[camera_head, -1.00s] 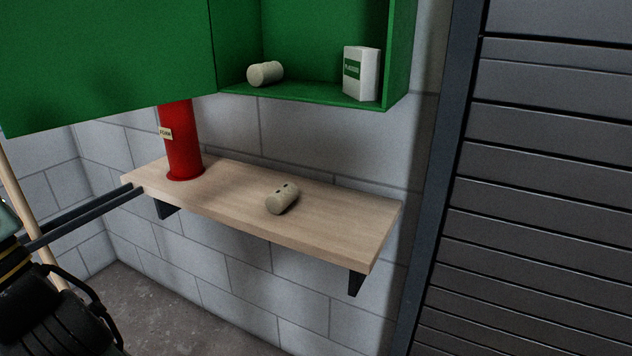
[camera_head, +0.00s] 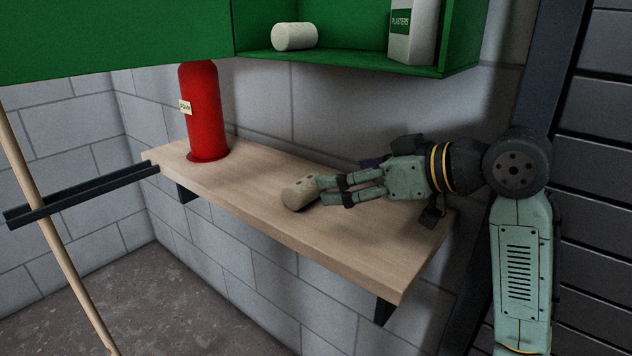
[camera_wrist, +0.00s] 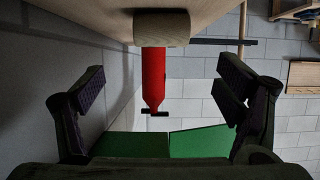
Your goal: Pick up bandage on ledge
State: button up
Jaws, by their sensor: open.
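The bandage (camera_head: 297,195) is a beige roll lying on its side on the wooden ledge (camera_head: 250,187). My gripper (camera_head: 331,189) comes in from the right, low over the ledge, with its fingertips at the right end of the bandage. In the head view I cannot tell whether they touch it. In the wrist view the bandage (camera_wrist: 162,28) sits at the top centre, ahead of the two spread fingers (camera_wrist: 165,93). The space between the fingers is empty.
A red extinguisher (camera_head: 204,110) stands on the ledge, left of the bandage. A green cabinet (camera_head: 350,62) above holds another pale roll (camera_head: 294,37) and a plasters box (camera_head: 412,30). A dark rail (camera_head: 80,194) and a wooden pole (camera_head: 55,240) are at left.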

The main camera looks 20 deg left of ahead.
aim_at(308, 182)
jog(key=shift+w+a+f, duration=0.2)
jog(key=shift+f, duration=0.05)
jog(key=x, duration=0.3)
jog(key=shift+s+a+f, duration=0.1)
jog(key=shift+a, duration=0.3)
jog(key=shift+p+x, duration=0.5)
jog(key=shift+x, duration=2.6)
jog(key=shift+f, duration=0.15)
jog(key=shift+c, duration=0.2)
jog(key=c, duration=1)
